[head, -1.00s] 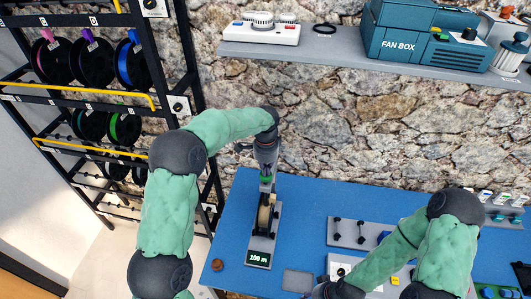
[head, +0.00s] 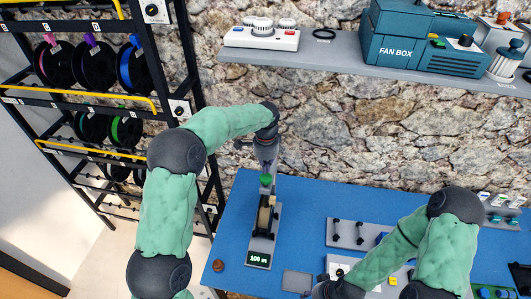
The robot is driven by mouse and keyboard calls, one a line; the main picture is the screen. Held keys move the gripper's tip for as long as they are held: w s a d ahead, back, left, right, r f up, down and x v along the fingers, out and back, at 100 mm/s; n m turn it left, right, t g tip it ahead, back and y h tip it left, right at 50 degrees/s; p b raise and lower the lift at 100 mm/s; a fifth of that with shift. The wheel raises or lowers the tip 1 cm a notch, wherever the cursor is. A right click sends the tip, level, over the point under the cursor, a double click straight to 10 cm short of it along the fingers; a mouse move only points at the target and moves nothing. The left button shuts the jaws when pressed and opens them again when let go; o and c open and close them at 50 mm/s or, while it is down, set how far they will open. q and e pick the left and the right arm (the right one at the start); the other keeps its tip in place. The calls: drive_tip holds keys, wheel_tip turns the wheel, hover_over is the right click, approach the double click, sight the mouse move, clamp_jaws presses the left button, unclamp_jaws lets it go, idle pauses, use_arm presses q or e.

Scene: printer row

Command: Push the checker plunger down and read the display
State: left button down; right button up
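The checker (head: 273,235) stands on the blue table, a grey upright device with a tan wheel-like part (head: 264,214) in it. Its display (head: 258,258) is lit at the front of the base and reads "100 m". The green plunger top (head: 266,180) shows at the checker's upper end. My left gripper (head: 268,165) points down just above the green top; its fingers are small and dark, and I cannot tell whether they touch it or are open. My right gripper (head: 332,291) is low at the bottom edge, partly cut off, its fingers unclear.
A small brown round item (head: 218,265) and a grey flat pad (head: 297,281) lie beside the checker. A grey rack with black pegs (head: 350,233) stands to the right. A spool shelf (head: 100,100) is at left; a wall shelf (head: 330,57) holds the fan box (head: 430,45).

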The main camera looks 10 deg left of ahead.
use_arm(q)
wheel_tip(320, 180, up, 5)
drive_tip(key=p, duration=0.3)
drive_tip(key=shift+f, duration=0.15)
idle(0.5)
